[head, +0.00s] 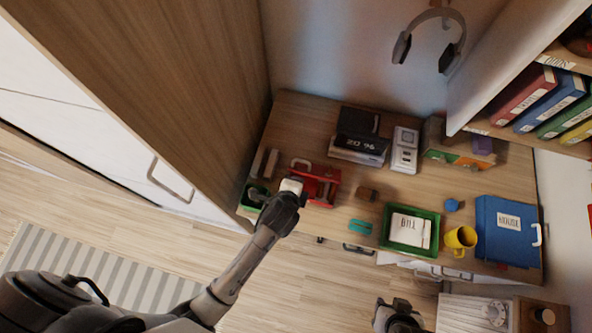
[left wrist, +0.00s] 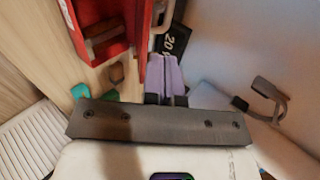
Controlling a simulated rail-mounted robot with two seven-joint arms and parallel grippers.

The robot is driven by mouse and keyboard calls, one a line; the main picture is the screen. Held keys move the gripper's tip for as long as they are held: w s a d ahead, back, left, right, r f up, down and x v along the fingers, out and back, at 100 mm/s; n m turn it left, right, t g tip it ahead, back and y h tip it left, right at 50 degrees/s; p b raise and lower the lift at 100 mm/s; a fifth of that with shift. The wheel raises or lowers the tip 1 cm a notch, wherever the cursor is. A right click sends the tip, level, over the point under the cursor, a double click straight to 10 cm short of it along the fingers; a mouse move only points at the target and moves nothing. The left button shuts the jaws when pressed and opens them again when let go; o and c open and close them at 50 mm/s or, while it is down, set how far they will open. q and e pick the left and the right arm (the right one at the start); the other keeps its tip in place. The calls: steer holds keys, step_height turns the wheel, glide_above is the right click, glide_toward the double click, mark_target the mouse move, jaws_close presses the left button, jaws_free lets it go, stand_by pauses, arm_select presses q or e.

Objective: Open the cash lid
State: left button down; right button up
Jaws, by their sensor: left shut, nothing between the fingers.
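The red cash box (head: 322,185) stands at the left part of the wooden desk, with a pale handle at its back edge. In the left wrist view the red box (left wrist: 88,45) shows at the upper left; its inside appears visible, with a brown piece in it. A red panel with the pale handle stands at its right side, apparently the raised lid (left wrist: 141,22). My left gripper (head: 292,186) is at the box's left side in the head view; its fingers (left wrist: 166,80) are together and empty. I cannot tell whether they touch the box. My right gripper (head: 398,312) is low in the head view, fingers unclear.
A brown block (head: 367,194) and a teal piece (head: 360,227) lie nearby. A tall wooden panel (head: 205,90) bounds the left.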

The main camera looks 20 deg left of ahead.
mark_target(302, 171)
arm_select(q)
steer(key=x, duration=0.7)
steer(key=shift+w+f+b, duration=0.15)
steer(key=shift+w+b, duration=0.05)
steer(key=shift+b, duration=0.2)
steer(key=shift+w+a+f, duration=0.15)
steer(key=shift+w+f, duration=0.25)
steer(key=shift+w, duration=0.1)
arm_select(e)
steer(key=shift+f, duration=0.5)
steer(key=shift+w, duration=0.1)
